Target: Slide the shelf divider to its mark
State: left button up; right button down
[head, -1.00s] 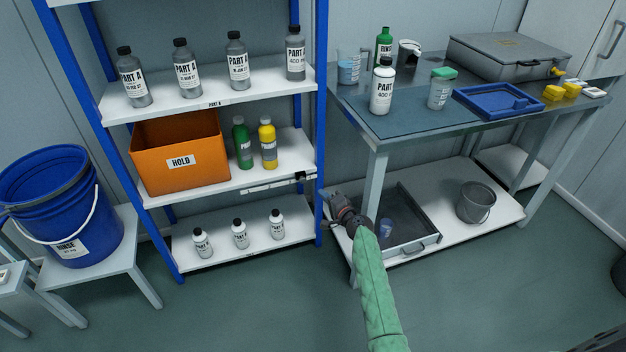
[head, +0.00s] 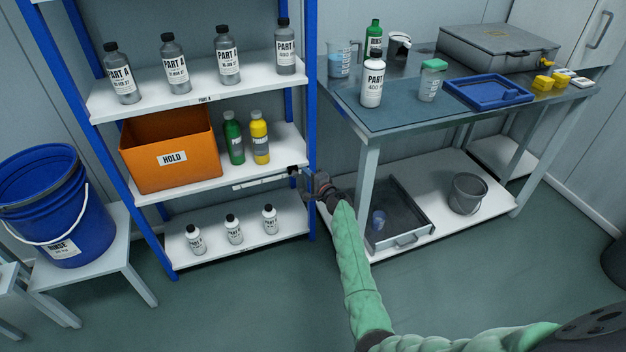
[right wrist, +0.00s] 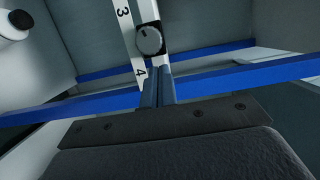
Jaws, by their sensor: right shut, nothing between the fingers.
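A pale numbered rail (head: 258,183) runs along the front edge of the middle shelf; it also shows in the right wrist view (right wrist: 130,38) with the figures 3 and 4. A dark round knob (right wrist: 149,40) sits on the rail between these figures, apparently the divider's slider; in the head view a small dark part (head: 293,170) shows at the rail's right end. My right gripper (head: 302,180) is at that end, by the blue post. Its fingers (right wrist: 157,80) are shut and empty, their tips just below the knob. Contact cannot be told. My left gripper is not in view.
An orange HOLD bin (head: 170,158), a green bottle (head: 233,138) and a yellow bottle (head: 259,137) stand on the middle shelf. The blue right post (head: 312,110) is close to my gripper. A workbench (head: 400,115) stands on the right. Floor in front is clear.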

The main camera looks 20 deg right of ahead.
aim_at(296, 175)
jog(key=shift+w+a, duration=0.2)
jog(key=shift+w, duration=0.35)
jog(key=shift+a, duration=0.1)
jog(key=a+b, duration=0.1)
jog(key=a, duration=0.2)
jog(key=shift+a+f, duration=0.15)
jog(key=shift+a, duration=0.35)
jog(key=shift+s, duration=0.15)
